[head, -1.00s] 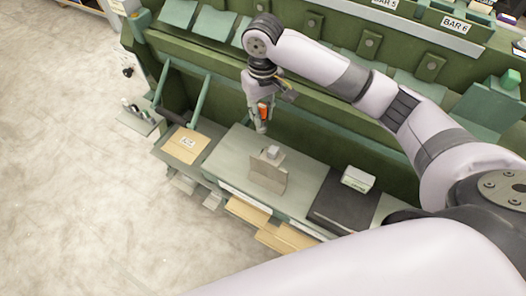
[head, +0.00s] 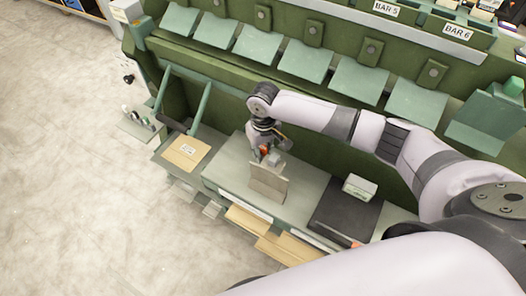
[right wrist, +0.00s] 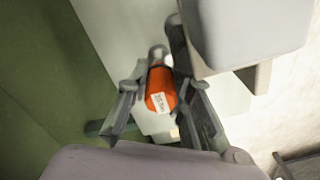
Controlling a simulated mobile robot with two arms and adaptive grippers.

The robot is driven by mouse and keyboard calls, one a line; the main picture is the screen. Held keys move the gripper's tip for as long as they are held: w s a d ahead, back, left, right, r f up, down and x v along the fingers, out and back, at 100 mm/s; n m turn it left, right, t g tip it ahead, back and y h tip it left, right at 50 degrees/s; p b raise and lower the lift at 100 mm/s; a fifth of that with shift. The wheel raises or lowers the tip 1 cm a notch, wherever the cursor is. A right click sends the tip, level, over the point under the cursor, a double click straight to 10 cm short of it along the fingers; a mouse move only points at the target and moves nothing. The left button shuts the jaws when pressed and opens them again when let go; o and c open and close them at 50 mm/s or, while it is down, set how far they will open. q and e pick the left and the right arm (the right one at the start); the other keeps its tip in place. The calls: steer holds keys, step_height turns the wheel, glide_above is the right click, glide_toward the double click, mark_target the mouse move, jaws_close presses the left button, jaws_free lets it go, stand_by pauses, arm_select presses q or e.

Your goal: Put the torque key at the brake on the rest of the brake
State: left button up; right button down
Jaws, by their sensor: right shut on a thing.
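The torque key has an orange handle with a white label; in the right wrist view the key (right wrist: 160,88) lies between the fingers of my right gripper (right wrist: 157,97), which is shut on it. Its grey end points away from the gripper, toward a pale surface. In the head view my right gripper (head: 266,154) is low over the grey-green bench, just behind a small upright brown-grey stand (head: 268,183). Only a little of the orange shows there. I cannot tell which part is the brake's rest, or whether the key touches anything. My left gripper is out of view.
A black flat unit with a pale box (head: 360,187) stands on the bench to the right. A tan labelled board (head: 186,152) lies to the left. The green machine (head: 310,83) with sloped plates rises behind. A grey block (right wrist: 245,30) is close beside the right gripper.

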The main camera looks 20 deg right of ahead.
steer(key=shift+f, duration=0.1)
steer(key=c, duration=1.4)
jaws_free()
step_height(320, 180, up, 12)
steer(key=shift+r+p, duration=0.2)
steer(key=shift+p, duration=0.2)
